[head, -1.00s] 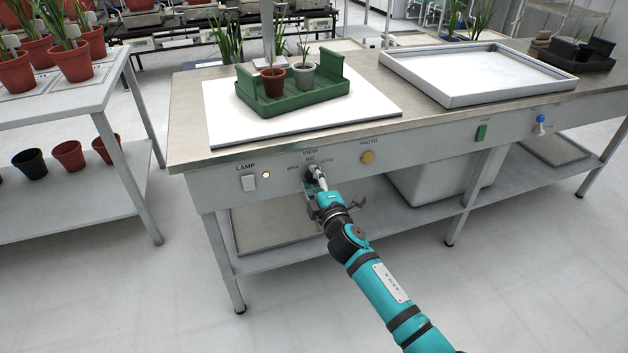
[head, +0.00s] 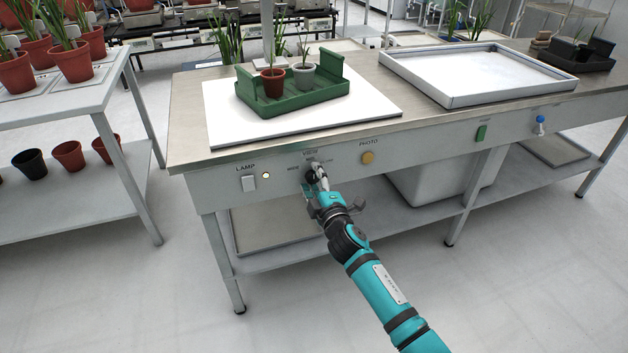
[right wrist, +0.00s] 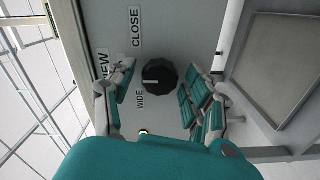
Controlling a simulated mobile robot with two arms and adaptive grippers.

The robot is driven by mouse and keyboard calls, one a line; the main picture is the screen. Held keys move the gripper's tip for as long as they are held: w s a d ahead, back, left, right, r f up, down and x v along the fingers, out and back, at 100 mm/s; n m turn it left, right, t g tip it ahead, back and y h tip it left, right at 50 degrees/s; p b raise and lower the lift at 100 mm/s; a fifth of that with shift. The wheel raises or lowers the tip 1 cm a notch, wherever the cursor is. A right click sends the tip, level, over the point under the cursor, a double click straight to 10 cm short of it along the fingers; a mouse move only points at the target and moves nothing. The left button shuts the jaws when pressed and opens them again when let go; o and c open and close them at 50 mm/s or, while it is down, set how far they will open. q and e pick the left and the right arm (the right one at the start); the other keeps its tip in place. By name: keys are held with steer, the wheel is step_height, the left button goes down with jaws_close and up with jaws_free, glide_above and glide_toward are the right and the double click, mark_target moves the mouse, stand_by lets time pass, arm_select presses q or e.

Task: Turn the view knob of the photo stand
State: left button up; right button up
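The view knob (head: 312,170) is on the front panel of the bench, below the VIEW label and mostly hidden by my right gripper in the head view. In the right wrist view the knob (right wrist: 160,82) is dark and round, with a white mark pointing left, between the WIDE and CLOSE labels. My right gripper (head: 318,184) is at the panel. Its fingers (right wrist: 155,88) stand on both sides of the knob, with a visible gap on the left and little or none on the right. My left gripper is not in view.
On the bench, a green holder (head: 290,104) with two potted plants stands on a white board (head: 225,125). A shallow tray (head: 455,100) lies farther right.

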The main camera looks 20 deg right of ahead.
steer(key=s, duration=1.2)
steer(key=shift+d, duration=0.15)
